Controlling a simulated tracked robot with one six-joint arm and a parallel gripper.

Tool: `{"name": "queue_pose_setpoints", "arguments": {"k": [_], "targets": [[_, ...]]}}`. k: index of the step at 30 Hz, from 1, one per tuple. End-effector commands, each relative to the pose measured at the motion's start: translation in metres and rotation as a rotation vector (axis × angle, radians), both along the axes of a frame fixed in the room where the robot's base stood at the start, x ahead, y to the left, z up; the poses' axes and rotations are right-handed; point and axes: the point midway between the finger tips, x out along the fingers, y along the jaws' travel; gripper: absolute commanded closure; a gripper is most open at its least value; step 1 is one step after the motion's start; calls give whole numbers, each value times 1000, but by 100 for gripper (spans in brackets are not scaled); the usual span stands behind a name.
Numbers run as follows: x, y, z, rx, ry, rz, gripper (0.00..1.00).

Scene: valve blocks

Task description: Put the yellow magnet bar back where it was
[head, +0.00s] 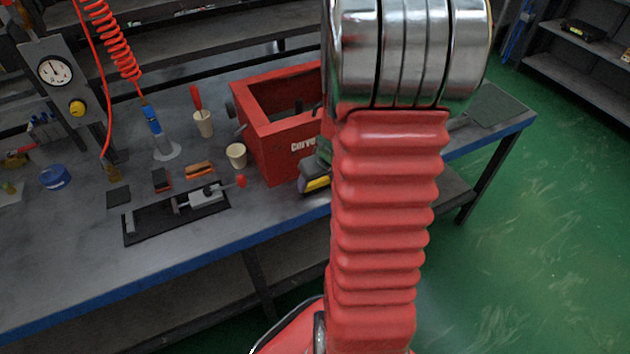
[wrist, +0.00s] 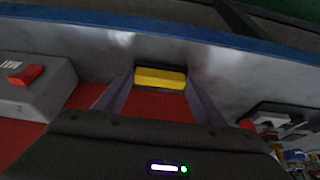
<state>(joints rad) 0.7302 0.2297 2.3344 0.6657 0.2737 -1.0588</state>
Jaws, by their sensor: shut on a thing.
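The yellow magnet bar (wrist: 160,78) is between the fingertips of my gripper (wrist: 160,84) in the wrist view, lying crosswise with a dark strip along its far side. My gripper is shut on it. In the head view the yellow bar (head: 317,184) shows beside the front right of the red box (head: 284,155), near the bench's blue front edge. My arm hides much of that area and most of the gripper. I cannot tell whether the bar touches the bench top.
A grey block with a red switch (wrist: 27,75) stands at left in the wrist view. A toggle clamp (head: 205,194) on a dark plate, two beige cups (head: 236,156) and an orange-and-black block (head: 199,170) stand left of the box.

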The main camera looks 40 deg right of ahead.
Motion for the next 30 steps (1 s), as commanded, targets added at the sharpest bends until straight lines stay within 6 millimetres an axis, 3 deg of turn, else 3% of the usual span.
{"name": "queue_pose_setpoints", "arguments": {"k": [9, 20, 30], "targets": [[0, 0, -1, 0, 0, -1, 18], [0, 0, 2, 0, 0, 1, 18], [-11, 3, 30, -2, -2, 1, 18]]}}
